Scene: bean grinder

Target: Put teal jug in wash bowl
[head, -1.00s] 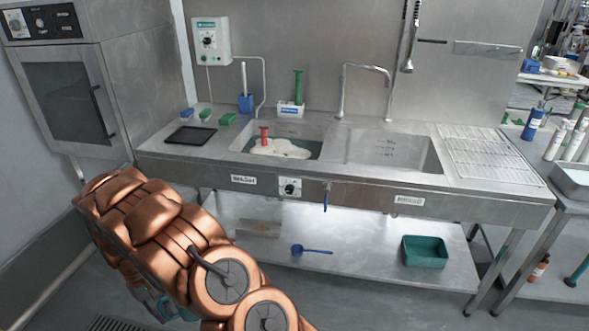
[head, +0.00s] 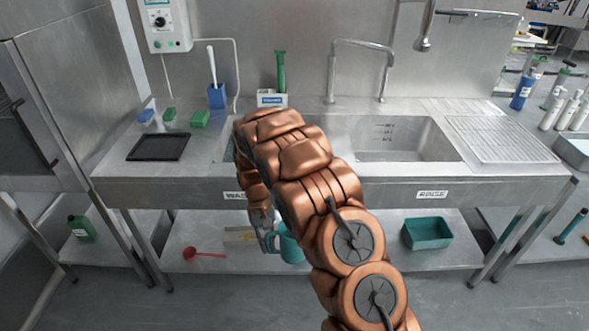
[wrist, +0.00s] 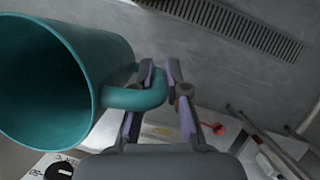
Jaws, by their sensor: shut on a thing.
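The teal jug (head: 290,246) hangs in front of the bench, below the height of its front edge in the head view. My gripper (head: 265,240) is shut on the jug's handle. In the wrist view the jug (wrist: 70,75) shows its open mouth at the left, and my fingers (wrist: 160,78) close around its handle. The wash bowl (head: 227,150) is the left sink bowl, mostly hidden behind my arm in the head view. Its front label is partly covered.
The rinse bowl (head: 400,145) is to the right, with a tap (head: 362,45) behind. A black tray (head: 158,147) lies left of the wash bowl. The lower shelf holds a red ladle (head: 205,255) and a teal tub (head: 428,232). A floor grate (wrist: 235,25) shows in the wrist view.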

